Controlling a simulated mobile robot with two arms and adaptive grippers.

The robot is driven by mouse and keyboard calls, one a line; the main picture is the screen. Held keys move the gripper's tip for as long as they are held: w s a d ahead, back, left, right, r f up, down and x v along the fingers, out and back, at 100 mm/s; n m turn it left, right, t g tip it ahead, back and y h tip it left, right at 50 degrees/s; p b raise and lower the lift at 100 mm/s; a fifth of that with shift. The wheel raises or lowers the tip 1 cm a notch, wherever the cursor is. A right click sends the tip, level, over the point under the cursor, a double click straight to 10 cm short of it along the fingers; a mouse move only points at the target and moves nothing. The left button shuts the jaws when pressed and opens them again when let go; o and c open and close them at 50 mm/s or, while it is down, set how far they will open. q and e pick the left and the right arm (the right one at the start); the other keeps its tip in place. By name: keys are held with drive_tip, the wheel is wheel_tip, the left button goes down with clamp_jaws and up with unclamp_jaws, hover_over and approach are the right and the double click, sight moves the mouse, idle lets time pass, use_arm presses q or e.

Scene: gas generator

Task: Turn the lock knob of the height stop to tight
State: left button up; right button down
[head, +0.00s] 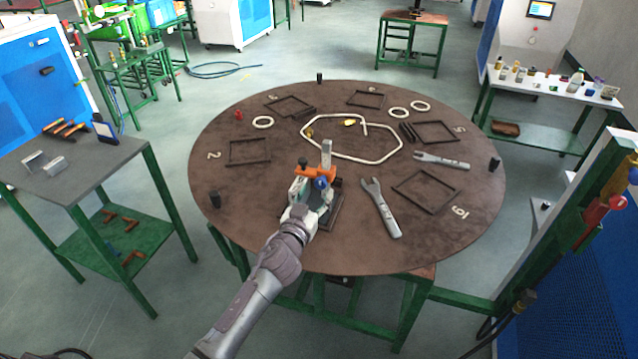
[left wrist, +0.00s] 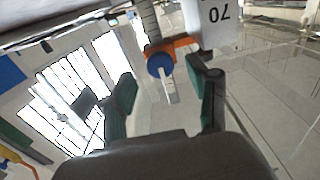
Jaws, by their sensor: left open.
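The height stop stands on the near part of the round brown table. It has a pale upright scale post (head: 326,152), an orange slider (head: 316,171) and a blue lock knob (head: 321,183). In the left wrist view the blue knob (left wrist: 159,66) faces the camera, with a pale lever or pin below it, the orange slider (left wrist: 186,42) behind, and a white scale marked 70 (left wrist: 212,20). My left gripper (left wrist: 162,74) is open, its dark green-padded fingers either side of the knob. I cannot tell whether they touch it. My right gripper is not in view.
The round table (head: 230,190) also holds two grey wrenches (head: 380,207), dark square frames (head: 249,152), pale rings (head: 262,122) and a bent pale tube loop (head: 388,155). A side table (head: 110,165) stands at left.

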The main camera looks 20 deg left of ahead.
sight(320, 185)
use_arm(q)
drive_tip(key=shift+w, duration=1.55)
clamp_jaws()
